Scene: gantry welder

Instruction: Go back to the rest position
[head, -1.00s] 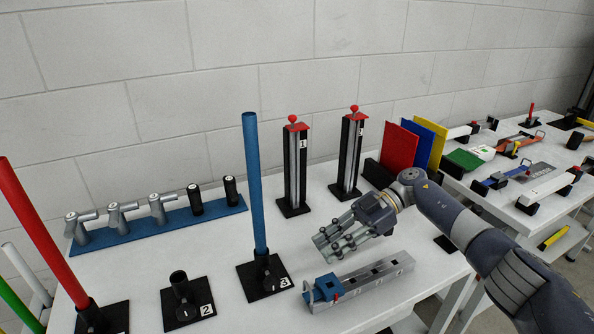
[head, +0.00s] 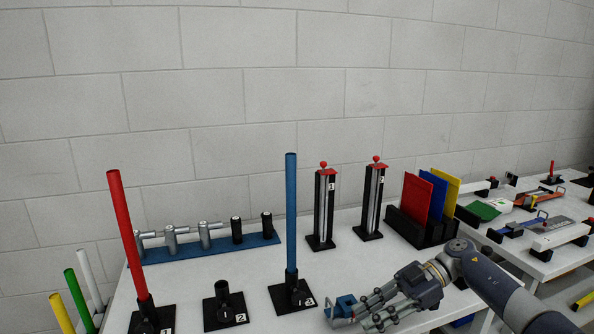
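My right gripper (head: 366,306) is at the lower right of the head view, its arm coming in from the right. Its fingers are spread apart with nothing visible between them. They point left, toward a blue clamp-like piece (head: 341,307) at the near side of the white table (head: 255,262). The gripper covers most of the grey rail that this piece belongs to, and I cannot tell whether they touch. My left gripper is not in view.
A red tube (head: 124,230) and a blue tube (head: 291,215) stand upright in black bases. An empty holder (head: 223,296) stands between them. Behind are a blue rack (head: 190,250), two black towers (head: 323,210) (head: 371,203) and coloured panels (head: 416,197). Another table adjoins at right.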

